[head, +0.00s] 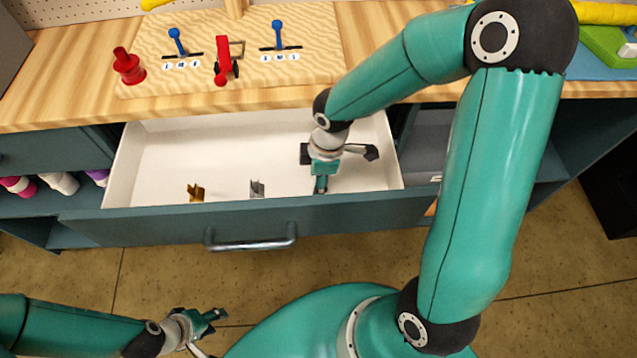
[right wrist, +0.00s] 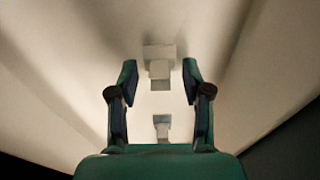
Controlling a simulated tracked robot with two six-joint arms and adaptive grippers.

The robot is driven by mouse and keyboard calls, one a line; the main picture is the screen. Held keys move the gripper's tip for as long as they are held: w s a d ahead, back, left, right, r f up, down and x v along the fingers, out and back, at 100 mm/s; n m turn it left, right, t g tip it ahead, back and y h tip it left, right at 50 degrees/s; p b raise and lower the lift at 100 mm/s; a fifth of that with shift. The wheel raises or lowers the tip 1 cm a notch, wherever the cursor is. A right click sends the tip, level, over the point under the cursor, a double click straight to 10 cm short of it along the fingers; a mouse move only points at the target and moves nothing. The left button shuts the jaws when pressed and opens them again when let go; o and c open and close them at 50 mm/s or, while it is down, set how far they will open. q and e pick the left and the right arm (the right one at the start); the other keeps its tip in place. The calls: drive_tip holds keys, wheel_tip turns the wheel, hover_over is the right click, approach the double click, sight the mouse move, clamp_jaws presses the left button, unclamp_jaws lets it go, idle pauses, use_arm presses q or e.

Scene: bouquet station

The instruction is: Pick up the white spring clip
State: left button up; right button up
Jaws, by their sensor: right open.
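A white spring clip (right wrist: 160,54) lies on the pale drawer floor in the right wrist view, ahead of and between my open fingertips. A second pale piece (right wrist: 161,127) shows nearer the palm; I cannot tell whether it belongs to the same clip. My right gripper (head: 320,186) reaches down into the drawer in the head view and hides what is below it. It also shows in the right wrist view (right wrist: 159,75), open, with nothing gripped. My left gripper (head: 208,334) is open and empty over the floor, low in the head view.
The open white drawer (head: 160,150) also holds a brass clip (head: 196,192) and a grey clip (head: 257,188) near its front wall. Its handle (head: 251,242) faces me. A wooden board (head: 260,45) with blue levers and red parts lies on the bench above.

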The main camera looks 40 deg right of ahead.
clamp_jaws()
drive_tip(key=shift+r, duration=0.1)
idle(0.3)
